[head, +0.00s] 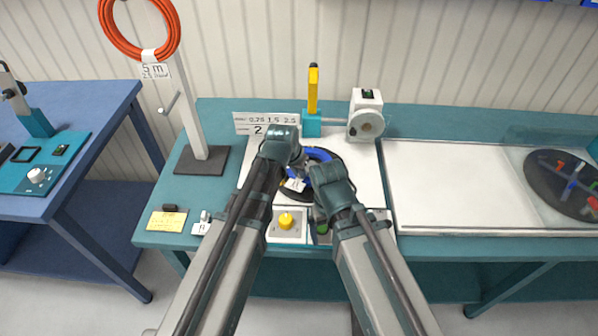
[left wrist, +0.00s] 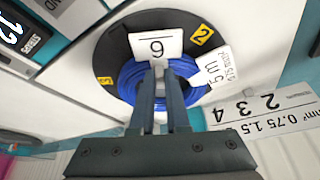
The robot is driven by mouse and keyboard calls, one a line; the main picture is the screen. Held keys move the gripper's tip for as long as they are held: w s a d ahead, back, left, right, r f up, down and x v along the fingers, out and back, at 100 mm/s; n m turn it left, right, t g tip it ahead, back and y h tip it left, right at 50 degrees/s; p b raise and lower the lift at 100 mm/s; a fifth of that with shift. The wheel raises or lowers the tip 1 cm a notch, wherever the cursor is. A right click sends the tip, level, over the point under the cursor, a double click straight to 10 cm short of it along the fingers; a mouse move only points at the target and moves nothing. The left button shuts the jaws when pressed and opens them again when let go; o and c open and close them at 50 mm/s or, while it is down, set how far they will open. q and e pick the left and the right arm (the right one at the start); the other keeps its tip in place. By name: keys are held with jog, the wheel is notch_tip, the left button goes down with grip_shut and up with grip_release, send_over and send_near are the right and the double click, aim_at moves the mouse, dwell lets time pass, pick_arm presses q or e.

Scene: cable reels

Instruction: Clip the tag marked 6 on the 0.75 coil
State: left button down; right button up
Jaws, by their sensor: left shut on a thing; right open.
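The blue coil (left wrist: 128,77) lies on a dark round plate and also shows in the head view (head: 322,155), partly hidden by my arms. My left gripper (left wrist: 159,72) is shut on the white tag marked 6 (left wrist: 155,46), which reads upside down in the left wrist view. The tag is over the coil's inner side; I cannot tell whether it touches the coil. Another white tag (left wrist: 213,68), reading 5 m and 0.75, hangs at the coil's edge. My right gripper (head: 322,184) is open by the plate's near right side, its fingertips mostly hidden.
A size sign (head: 266,123) stands behind the plate. A yellow-handled device (head: 313,95) and a white unit with a round knob (head: 366,118) stand at the back. A yellow button (head: 286,221) is in front. A post (head: 190,110) holds an orange coil (head: 133,45).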

aim_at(299, 179)
dwell(0.4)
pick_arm(q)
jog(key=c, duration=0.5)
grip_release()
notch_tip(299, 179, up, 7)
jog(key=p, duration=0.7)
pick_arm(e)
notch_tip(299, 179, up, 7)
dwell(0.4)
pick_arm(q)
jog(key=s+a+g+y, duration=0.1)
jog(key=s, duration=0.5)
jog(key=s+a+f+g+y, duration=0.1)
jog(key=s+g, duration=0.1)
jog(key=s, duration=0.5)
jog(key=s+n+g+y, duration=0.1)
jog(key=s, duration=0.5)
jog(key=shift+s+a+f, duration=0.25)
jog(key=shift+s+a, duration=0.05)
jog(key=shift+a, duration=0.1)
